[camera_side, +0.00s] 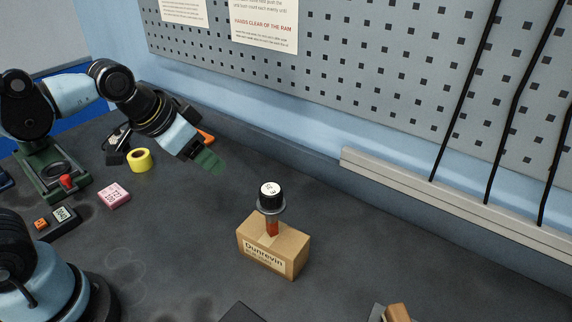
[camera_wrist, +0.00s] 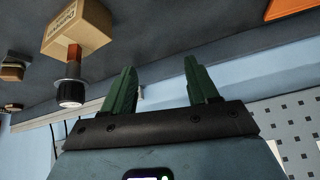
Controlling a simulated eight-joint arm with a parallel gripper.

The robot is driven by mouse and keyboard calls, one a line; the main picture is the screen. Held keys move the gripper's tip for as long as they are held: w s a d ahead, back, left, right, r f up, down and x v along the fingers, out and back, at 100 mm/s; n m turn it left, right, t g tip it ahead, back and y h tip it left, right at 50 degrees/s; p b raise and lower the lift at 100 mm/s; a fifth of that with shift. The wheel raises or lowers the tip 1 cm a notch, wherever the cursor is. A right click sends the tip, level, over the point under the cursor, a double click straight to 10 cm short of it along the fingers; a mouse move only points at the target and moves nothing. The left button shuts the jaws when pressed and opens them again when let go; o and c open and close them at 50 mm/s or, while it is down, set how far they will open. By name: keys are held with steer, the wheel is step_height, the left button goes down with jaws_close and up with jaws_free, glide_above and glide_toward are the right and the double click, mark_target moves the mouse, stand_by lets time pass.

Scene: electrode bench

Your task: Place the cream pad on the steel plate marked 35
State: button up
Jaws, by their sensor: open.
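My gripper (camera_side: 209,162) is at the upper left in the side view, raised above the bench. In the wrist view its two green fingers (camera_wrist: 160,75) stand apart with nothing held between them. I cannot make out a cream pad or a steel plate marked 35 for sure in either view. A tan block on a grey piece (camera_side: 397,313) is cut off by the bottom edge of the side view; I cannot tell what it is.
A cardboard box (camera_side: 262,255) stands mid-bench with a black-capped upright tool (camera_side: 271,197) at it. Both show in the wrist view, box (camera_wrist: 88,30) and cap (camera_wrist: 70,92). Yellow tape (camera_side: 139,160) and a pink block (camera_side: 114,195) lie left. The right bench is mostly clear.

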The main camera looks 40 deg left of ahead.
steer(key=shift+s+a+f+n+t+y, duration=0.15)
steer(key=shift+s+a+f+n+t, duration=0.05)
steer(key=shift+s+a+f+n, duration=0.4)
steer(key=shift+s+a+f+n+t+y, duration=0.2)
steer(key=shift+s+a+f+n, duration=0.15)
steer(key=shift+a+n, duration=0.3)
stand_by(0.4)
